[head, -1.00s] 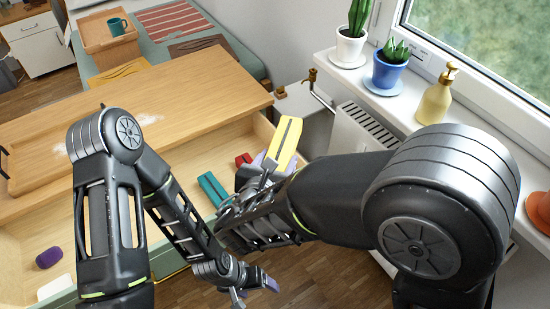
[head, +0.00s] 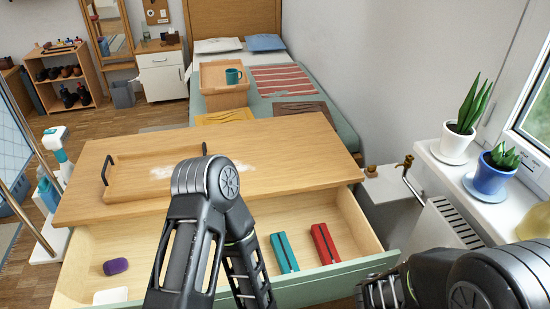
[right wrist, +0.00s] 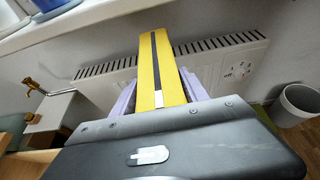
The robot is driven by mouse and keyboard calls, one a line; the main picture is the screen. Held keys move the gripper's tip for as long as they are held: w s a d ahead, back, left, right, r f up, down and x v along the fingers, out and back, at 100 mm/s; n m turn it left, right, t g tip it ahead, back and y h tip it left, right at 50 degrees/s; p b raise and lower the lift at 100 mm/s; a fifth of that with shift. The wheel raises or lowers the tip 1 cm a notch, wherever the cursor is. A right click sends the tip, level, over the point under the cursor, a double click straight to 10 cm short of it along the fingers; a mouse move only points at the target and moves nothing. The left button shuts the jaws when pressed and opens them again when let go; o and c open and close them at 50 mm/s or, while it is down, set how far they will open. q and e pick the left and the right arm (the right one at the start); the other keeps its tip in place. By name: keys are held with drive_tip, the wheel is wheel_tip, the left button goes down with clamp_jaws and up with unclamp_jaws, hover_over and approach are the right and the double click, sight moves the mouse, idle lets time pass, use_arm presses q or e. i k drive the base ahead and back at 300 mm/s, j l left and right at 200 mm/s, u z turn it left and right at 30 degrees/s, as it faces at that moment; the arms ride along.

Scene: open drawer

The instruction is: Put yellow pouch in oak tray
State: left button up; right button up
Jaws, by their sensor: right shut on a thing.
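The yellow pouch (right wrist: 160,72), long with a dark stripe, is held between the lavender fingers of my right gripper (right wrist: 158,88) in the right wrist view, in front of the radiator. The head view does not show the pouch; only part of my right arm shows at its lower right. The oak tray (head: 138,180), with two dark handles, lies on the left part of the wooden dresser top; my left arm partly covers its right side. My left gripper is out of view below the head picture.
The open drawer (head: 352,222) below holds a teal case (head: 284,252), a red case (head: 324,243), a purple item (head: 115,266) and a white item (head: 111,296). The right part of the dresser top (head: 290,155) is clear. Potted plants stand on the windowsill (head: 432,162).

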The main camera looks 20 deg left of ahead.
sight(160, 173)
drive_tip(key=u, duration=2.3)
drive_tip(key=i+l, duration=0.35)
drive_tip(key=l, duration=0.1)
